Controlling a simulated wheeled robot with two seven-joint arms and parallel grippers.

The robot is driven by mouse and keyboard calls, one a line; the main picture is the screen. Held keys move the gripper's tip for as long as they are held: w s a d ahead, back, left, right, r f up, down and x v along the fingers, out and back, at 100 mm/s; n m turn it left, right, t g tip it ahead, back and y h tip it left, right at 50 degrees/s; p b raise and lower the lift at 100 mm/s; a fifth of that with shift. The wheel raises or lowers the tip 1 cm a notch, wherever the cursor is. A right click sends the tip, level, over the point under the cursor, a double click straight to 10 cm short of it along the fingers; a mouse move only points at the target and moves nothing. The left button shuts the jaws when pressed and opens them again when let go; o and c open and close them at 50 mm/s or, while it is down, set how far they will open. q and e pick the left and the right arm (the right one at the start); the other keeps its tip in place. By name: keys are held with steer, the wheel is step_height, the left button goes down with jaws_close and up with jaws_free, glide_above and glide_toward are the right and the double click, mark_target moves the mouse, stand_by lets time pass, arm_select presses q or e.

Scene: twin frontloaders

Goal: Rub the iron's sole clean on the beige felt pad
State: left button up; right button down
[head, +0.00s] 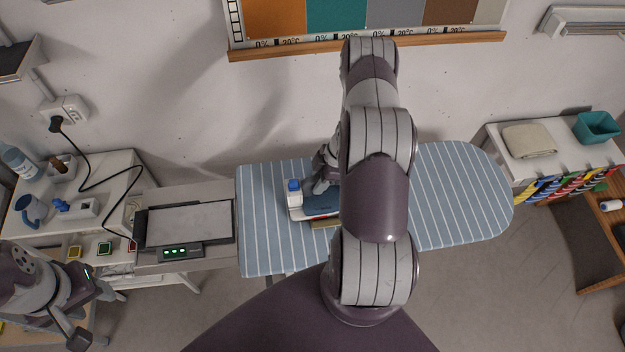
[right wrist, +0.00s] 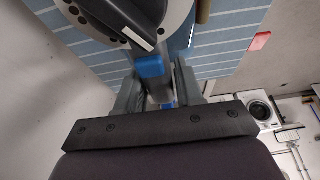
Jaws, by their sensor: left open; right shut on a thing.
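The iron (head: 296,200), white and blue, is on the blue striped ironing board (head: 450,190), left of its middle. My right gripper (head: 322,184) is shut on its handle; my arm hides part of the iron. In the right wrist view a blue part of the iron (right wrist: 150,67) shows between the fingers. The sole is hidden. A tan edge (head: 326,223) shows just below the iron; I cannot tell if it is the felt pad. A folded beige cloth or pad (head: 528,140) lies on the right-hand shelf. My left gripper (head: 90,310) is open and empty at lower left.
A grey press-like device (head: 188,224) with green lights stands left of the board. A teal bin (head: 597,128) stands at right. The board's right half is clear.

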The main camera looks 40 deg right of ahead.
steer(key=s+d, duration=0.1)
steer(key=d, duration=0.1)
steer(key=s+d, duration=0.1)
steer(key=d, duration=0.1)
steer(key=s+d, duration=0.1)
steer(key=d, duration=0.1)
steer(key=shift+s+d+r, duration=0.1)
steer(key=shift+s+d, duration=0.2)
steer(key=shift+d, duration=0.1)
steer(key=w+a, duration=0.1)
steer(key=a, duration=0.2)
steer(key=w+a, duration=0.2)
steer(key=a, duration=0.1)
steer(key=w+a, duration=0.2)
steer(key=a, duration=0.1)
steer(key=shift+a, duration=0.1)
steer(key=shift+r, duration=2.45)
